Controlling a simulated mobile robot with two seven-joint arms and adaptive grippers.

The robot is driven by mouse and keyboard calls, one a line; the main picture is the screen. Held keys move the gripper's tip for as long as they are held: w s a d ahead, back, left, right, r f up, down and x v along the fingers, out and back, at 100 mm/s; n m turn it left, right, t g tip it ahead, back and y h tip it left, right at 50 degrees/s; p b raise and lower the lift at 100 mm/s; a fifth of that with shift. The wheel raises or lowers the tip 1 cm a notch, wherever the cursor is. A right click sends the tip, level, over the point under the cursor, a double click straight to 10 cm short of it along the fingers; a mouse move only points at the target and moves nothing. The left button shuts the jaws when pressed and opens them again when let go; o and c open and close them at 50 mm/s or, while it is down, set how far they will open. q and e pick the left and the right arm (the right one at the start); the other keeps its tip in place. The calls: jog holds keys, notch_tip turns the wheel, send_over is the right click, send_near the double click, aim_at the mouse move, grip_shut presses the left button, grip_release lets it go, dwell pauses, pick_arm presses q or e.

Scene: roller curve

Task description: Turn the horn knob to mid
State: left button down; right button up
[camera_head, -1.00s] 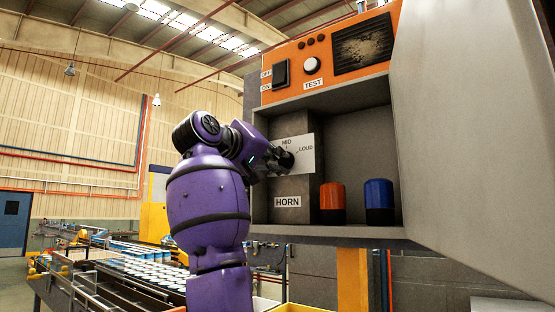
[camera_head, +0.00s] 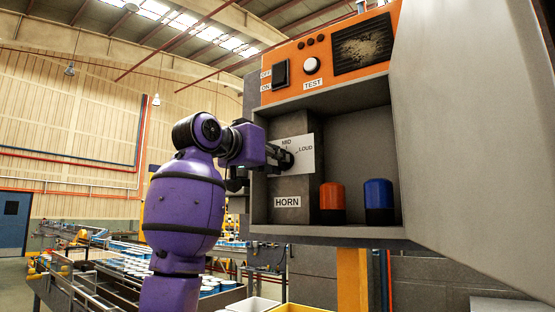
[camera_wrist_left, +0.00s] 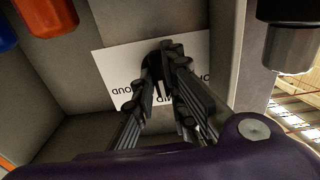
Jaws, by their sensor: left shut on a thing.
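The white horn dial plate (camera_head: 306,150), marked MID and LOUD, is on the grey block inside the box, above the HORN label (camera_head: 287,202). The dark horn knob (camera_head: 288,159) sits on this plate, largely covered by my gripper. My left gripper (camera_head: 282,157) reaches it from the left and is shut on it. In the left wrist view, the fingers (camera_wrist_left: 166,62) close around the dark knob in front of the white plate (camera_wrist_left: 112,67), whose print shows upside down. The knob's pointer is hidden, so its setting cannot be read. My right gripper is out of view.
A red lamp (camera_head: 332,202) and a blue lamp (camera_head: 379,202) stand to the right in the same box. An orange panel (camera_head: 300,63) with a switch and a TEST button is above. A large grey door (camera_head: 470,130) fills the right side.

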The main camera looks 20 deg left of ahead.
pick_arm(q)
jog(key=shift+f, duration=0.15)
dwell(0.4)
jog(key=c, duration=2.1)
grip_release()
jog(key=o, duration=0.3)
jog(key=shift+s, duration=0.1)
jog(key=shift+o, duration=0.2)
jog(key=v, duration=1.2)
